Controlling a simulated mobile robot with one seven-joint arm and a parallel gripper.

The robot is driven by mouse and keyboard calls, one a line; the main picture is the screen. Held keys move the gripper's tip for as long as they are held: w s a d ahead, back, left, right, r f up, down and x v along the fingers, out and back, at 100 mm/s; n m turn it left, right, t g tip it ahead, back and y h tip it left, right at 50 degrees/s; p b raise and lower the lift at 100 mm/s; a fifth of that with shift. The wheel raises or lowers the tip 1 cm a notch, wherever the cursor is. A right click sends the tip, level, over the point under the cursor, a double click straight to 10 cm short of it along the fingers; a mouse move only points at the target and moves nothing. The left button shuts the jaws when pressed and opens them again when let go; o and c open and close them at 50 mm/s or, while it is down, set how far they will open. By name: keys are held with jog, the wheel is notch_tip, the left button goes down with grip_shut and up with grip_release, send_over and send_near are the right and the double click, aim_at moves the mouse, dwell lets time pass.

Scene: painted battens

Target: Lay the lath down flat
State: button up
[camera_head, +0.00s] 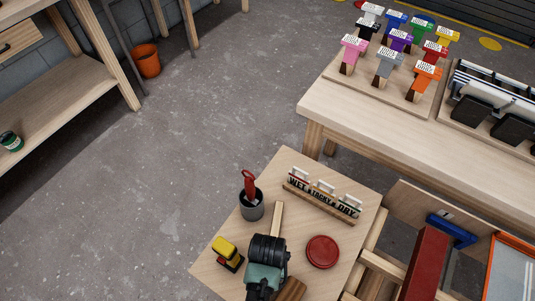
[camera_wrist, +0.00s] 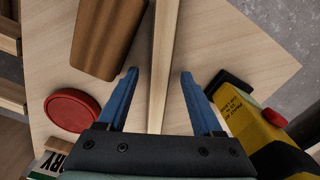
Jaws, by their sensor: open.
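The lath is a long, narrow, pale wooden strip on the small wooden table; in the head view its far end (camera_head: 277,217) shows beyond my gripper (camera_head: 267,247), which hides the rest. In the wrist view the lath (camera_wrist: 165,40) runs from the top edge down between the two blue fingers of my gripper (camera_wrist: 159,73). A light narrow face and a shaded side face show, so it looks stood on its edge. The fingers are open, one on each side of the lath, with a visible gap to each. The lath's near end is hidden.
A brown wooden block (camera_wrist: 108,38) and a red disc (camera_wrist: 72,110) lie on one side of the lath, a yellow-and-black tool (camera_wrist: 262,130) on the other. A grey cup with a red-handled tool (camera_head: 251,205) and a WET, TACKY, DRY rack (camera_head: 320,197) stand near its far end.

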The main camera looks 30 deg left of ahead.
jog(key=shift+f, duration=0.4)
grip_shut()
